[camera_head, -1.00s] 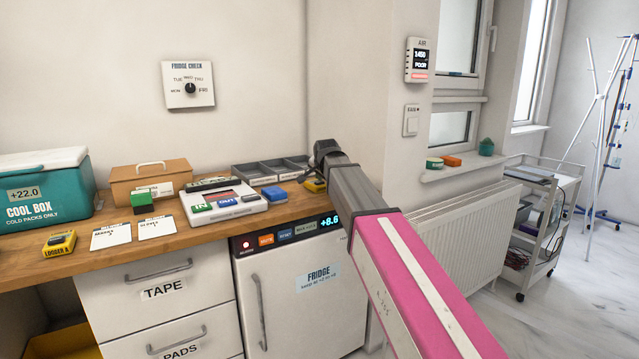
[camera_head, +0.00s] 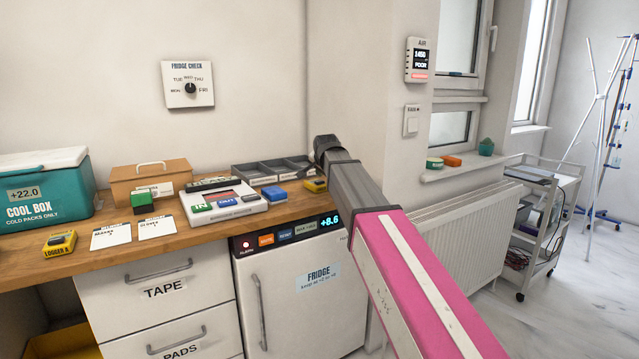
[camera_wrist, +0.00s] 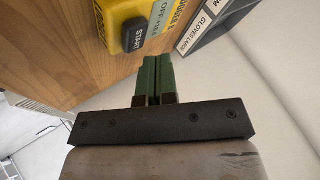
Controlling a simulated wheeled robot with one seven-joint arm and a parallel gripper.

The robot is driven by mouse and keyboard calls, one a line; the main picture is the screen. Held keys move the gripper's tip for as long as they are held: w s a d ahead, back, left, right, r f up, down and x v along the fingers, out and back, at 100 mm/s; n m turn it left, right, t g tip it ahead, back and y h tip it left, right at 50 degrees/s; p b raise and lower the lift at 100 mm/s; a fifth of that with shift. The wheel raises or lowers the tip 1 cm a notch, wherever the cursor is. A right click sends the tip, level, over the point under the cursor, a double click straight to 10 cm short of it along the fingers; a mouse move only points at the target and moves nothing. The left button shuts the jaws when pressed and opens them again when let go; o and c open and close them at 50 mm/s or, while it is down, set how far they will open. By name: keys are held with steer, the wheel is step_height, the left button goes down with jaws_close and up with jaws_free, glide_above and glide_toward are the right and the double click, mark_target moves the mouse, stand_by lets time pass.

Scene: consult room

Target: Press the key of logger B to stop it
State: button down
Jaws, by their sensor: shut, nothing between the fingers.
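Logger B, a yellow box, stands at the back right of the counter in the head view (camera_head: 314,185), partly hidden by my arm. In the wrist view a yellow logger (camera_wrist: 116,14) fills the top; the letter on its label is hard to read. Its dark key (camera_wrist: 135,35) reads START, and its pale display (camera_wrist: 160,22) seems to read OFF with a number. My gripper (camera_wrist: 157,58) is shut and empty, its green fingertips together just below the logger in the picture and apparently apart from it. The head view hides the fingers behind my arm.
Logger A (camera_head: 60,242) lies at the counter's left front. Grey trays (camera_head: 262,173) stand beside logger B; a tray marked GLOVES LARGE (camera_wrist: 205,22) is close in the wrist view. A blue block (camera_head: 275,193) and a white IN/OUT panel (camera_head: 222,212) are nearby. The wall corner is to the right.

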mark_target(321, 182)
steer(key=shift+r, duration=2.45)
